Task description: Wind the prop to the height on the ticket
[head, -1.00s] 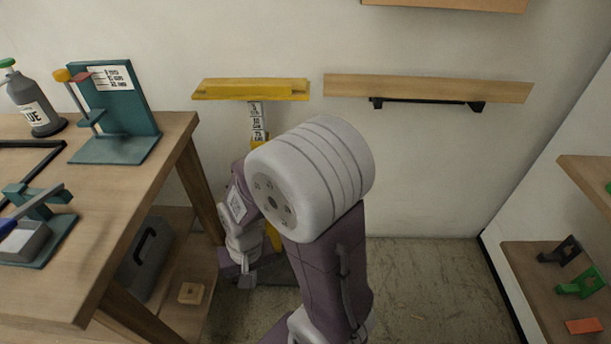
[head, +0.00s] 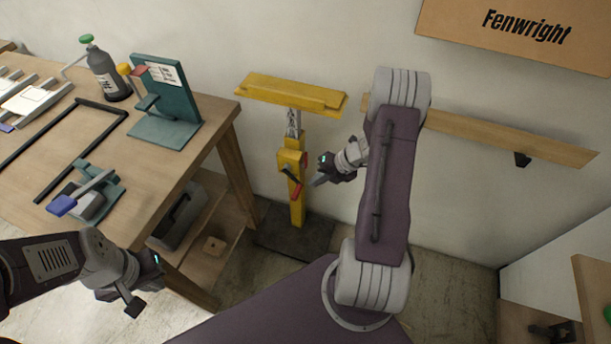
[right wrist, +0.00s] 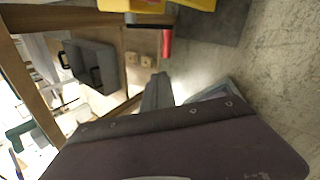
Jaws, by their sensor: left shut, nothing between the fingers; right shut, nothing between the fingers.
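The yellow prop (head: 297,215) stands upright by the wall, with a flat yellow head (head: 290,94) on top. A pale strip with dark marks (head: 293,122) shows below the head, too small to read. A crank with a red handle (head: 296,190) is on its post; the handle also shows in the right wrist view (right wrist: 167,43). My right gripper (head: 318,181) is shut and empty, just right of the crank, apparently apart from it. My left gripper (head: 136,306) is shut and empty, low at the left before the bench. I cannot tell which card is the ticket.
The wooden bench (head: 165,190) at left holds a teal stand (head: 165,110) with a printed card, a grey bottle (head: 105,72) and a small clamp-like device (head: 88,190). A grey box (head: 180,215) sits on its lower shelf. A wall shelf (head: 480,133) is behind my right arm.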

